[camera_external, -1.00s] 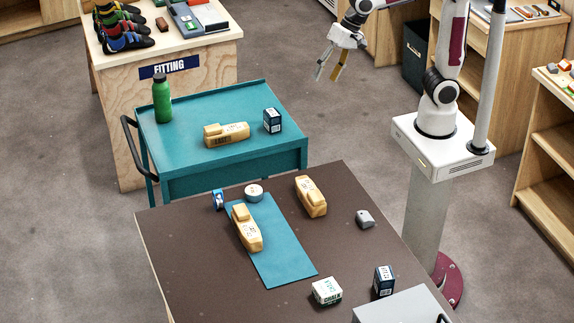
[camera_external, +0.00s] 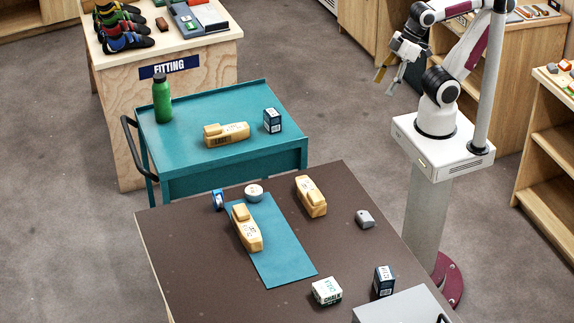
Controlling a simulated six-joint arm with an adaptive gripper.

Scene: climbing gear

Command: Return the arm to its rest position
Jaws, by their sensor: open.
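My gripper (camera_external: 384,82) hangs in the air near my arm's base, its fingers apart with nothing between them. It points down and to the left, behind and above the brown table (camera_external: 200,285) and to the right of the teal cart (camera_external: 220,160). My arm is folded back over its white pedestal, with the elbow high. No object is near the fingertips.
On the brown table, a yellow block (camera_external: 247,228) lies on a blue mat (camera_external: 283,258) and another yellow block (camera_external: 311,196) lies beside it. A grey piece (camera_external: 366,219), white chalk box (camera_external: 326,291) and dark box (camera_external: 384,280) stand nearby. The cart holds a third yellow block (camera_external: 226,134) and green bottle (camera_external: 162,100).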

